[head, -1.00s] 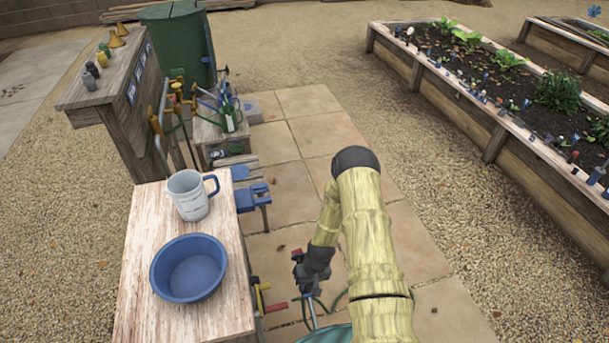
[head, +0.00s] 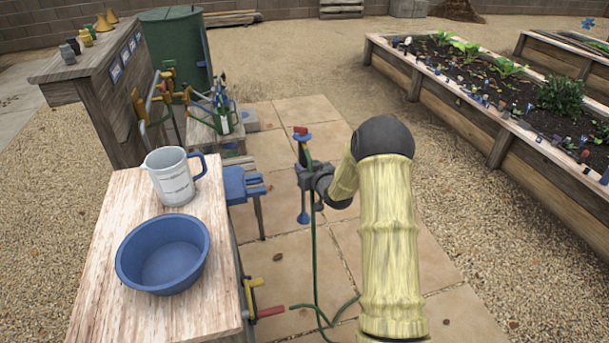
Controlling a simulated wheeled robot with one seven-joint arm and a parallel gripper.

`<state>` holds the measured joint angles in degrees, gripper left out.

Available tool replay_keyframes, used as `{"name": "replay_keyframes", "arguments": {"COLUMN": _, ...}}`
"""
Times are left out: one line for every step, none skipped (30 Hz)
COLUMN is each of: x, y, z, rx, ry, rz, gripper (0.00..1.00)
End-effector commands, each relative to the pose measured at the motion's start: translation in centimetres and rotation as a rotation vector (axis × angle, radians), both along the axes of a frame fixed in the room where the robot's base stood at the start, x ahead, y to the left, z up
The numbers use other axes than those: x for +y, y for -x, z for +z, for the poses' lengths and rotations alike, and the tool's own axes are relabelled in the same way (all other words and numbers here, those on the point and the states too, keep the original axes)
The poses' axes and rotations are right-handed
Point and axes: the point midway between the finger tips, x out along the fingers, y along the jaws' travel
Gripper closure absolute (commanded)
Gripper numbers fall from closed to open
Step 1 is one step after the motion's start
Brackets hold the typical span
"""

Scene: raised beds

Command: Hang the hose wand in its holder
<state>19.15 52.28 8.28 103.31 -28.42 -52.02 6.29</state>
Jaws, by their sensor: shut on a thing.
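The hose wand (head: 301,137) stands roughly upright in my gripper (head: 307,178), with a red and blue upper end and a blue flared lower end. A green hose (head: 315,262) hangs from it down to the paving. My gripper is shut on the wand's middle, above the paving and right of the wooden bench. I cannot tell for sure whether this is the holder.
The wooden bench (head: 108,275) carries a white mug (head: 172,180) and a blue bowl (head: 163,255). Tools and a green bottle (head: 223,120) stand behind. The paving (head: 415,255) right of the bench is mostly open.

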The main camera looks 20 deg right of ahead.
Motion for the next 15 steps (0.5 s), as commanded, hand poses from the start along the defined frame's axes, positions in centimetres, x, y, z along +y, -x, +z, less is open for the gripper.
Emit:
{"name": "replay_keyframes", "arguments": {"x": 0.0, "y": -0.3, "z": 0.7, "rx": -0.03, "ry": 0.003, "rz": 0.01, "gripper": 1.0}}
{"name": "replay_keyframes", "arguments": {"x": 0.0, "y": -0.3, "z": 1.1, "rx": -0.041, "ry": 0.002, "rz": 0.013, "gripper": 1.0}}
{"name": "replay_keyframes", "arguments": {"x": 0.0, "y": -0.4, "z": 1.5, "rx": -0.049, "ry": 0.001, "rz": 0.016, "gripper": 1.0}}
{"name": "replay_keyframes", "arguments": {"x": 0.0, "y": -0.4, "z": 1.7, "rx": -0.052, "ry": 0.001, "rz": 0.018, "gripper": 1.0}}
{"name": "replay_keyframes", "arguments": {"x": 0.0, "y": -0.4, "z": 1.8, "rx": -0.053, "ry": 0.0, "rz": 0.019, "gripper": 1.0}}
{"name": "replay_keyframes", "arguments": {"x": 0.0, "y": -0.4, "z": 1.9, "rx": -0.053, "ry": 0.0, "rz": 0.019, "gripper": 1.0}}
{"name": "replay_keyframes", "arguments": {"x": 0.0, "y": -0.4, "z": 1.9, "rx": -0.053, "ry": 0.0, "rz": 0.019, "gripper": 1.0}}
{"name": "replay_keyframes", "arguments": {"x": 0.0, "y": -0.4, "z": 1.9, "rx": -0.052, "ry": 0.001, "rz": 0.019, "gripper": 1.0}}
{"name": "replay_keyframes", "arguments": {"x": 0.0, "y": -0.4, "z": 1.9, "rx": -0.052, "ry": 0.001, "rz": 0.019, "gripper": 1.0}}
{"name": "replay_keyframes", "arguments": {"x": 0.0, "y": -0.4, "z": 1.9, "rx": -0.051, "ry": 0.001, "rz": 0.019, "gripper": 1.0}}
{"name": "replay_keyframes", "arguments": {"x": 0.0, "y": -0.4, "z": 1.9, "rx": -0.051, "ry": 0.001, "rz": 0.019, "gripper": 1.0}}
{"name": "replay_keyframes", "arguments": {"x": 0.0, "y": -0.4, "z": 1.8, "rx": -0.051, "ry": 0.0, "rz": 0.019, "gripper": 1.0}}
{"name": "replay_keyframes", "arguments": {"x": 0.0, "y": -0.4, "z": 1.8, "rx": -0.051, "ry": 0.0, "rz": 0.019, "gripper": 1.0}}
{"name": "replay_keyframes", "arguments": {"x": 0.1, "y": -0.4, "z": 1.8, "rx": -0.051, "ry": 0.0, "rz": 0.019, "gripper": 1.0}}
{"name": "replay_keyframes", "arguments": {"x": 0.1, "y": -0.4, "z": 1.8, "rx": -0.05, "ry": 0.0, "rz": 0.019, "gripper": 1.0}}
